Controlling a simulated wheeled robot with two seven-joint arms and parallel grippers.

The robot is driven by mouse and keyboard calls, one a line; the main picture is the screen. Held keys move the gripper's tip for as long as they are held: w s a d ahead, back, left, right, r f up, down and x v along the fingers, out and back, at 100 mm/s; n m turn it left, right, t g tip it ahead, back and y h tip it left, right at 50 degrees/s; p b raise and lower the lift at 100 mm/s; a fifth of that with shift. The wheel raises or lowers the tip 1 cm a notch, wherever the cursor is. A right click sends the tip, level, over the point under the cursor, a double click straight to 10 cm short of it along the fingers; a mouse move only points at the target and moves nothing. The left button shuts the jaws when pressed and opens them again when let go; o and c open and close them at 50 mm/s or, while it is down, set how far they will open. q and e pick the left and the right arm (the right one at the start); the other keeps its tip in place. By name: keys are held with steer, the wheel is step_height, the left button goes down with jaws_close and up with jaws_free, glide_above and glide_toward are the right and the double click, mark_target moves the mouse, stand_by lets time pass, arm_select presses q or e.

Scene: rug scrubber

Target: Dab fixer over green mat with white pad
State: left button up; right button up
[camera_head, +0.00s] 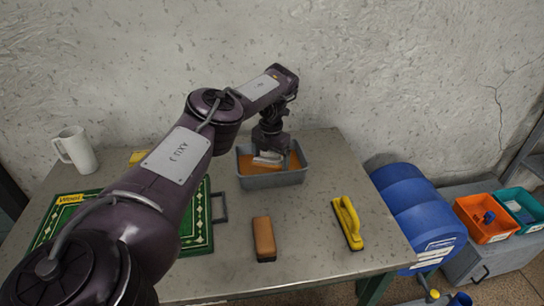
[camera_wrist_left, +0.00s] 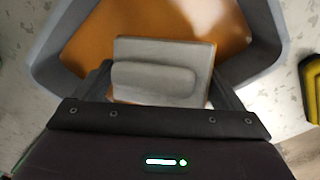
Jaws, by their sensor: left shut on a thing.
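My left gripper (camera_head: 270,150) is shut on the white pad (camera_head: 268,159) and holds it at the grey tray (camera_head: 272,180) of orange-brown liquid. In the left wrist view the white pad (camera_wrist_left: 158,70) has a raised grip between the fingers and an orange tint along its lower edge. The orange-brown liquid (camera_wrist_left: 90,35) lies around it; I cannot tell how deep the pad sits. The green mat (camera_head: 197,225) with a patterned border lies at the table's left, partly hidden by my left arm. My right gripper is not in view.
A brown block (camera_head: 264,238) and a yellow-handled brush (camera_head: 347,222) lie on the table's front half. A white mug (camera_head: 76,150) stands at the back left. A blue barrel (camera_head: 415,210) and orange (camera_head: 484,218) and teal bins (camera_head: 520,208) are off the right edge.

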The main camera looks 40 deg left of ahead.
mark_target(271, 154)
arm_select(q)
step_height(271, 154, up, 8)
steer(key=p, duration=0.6)
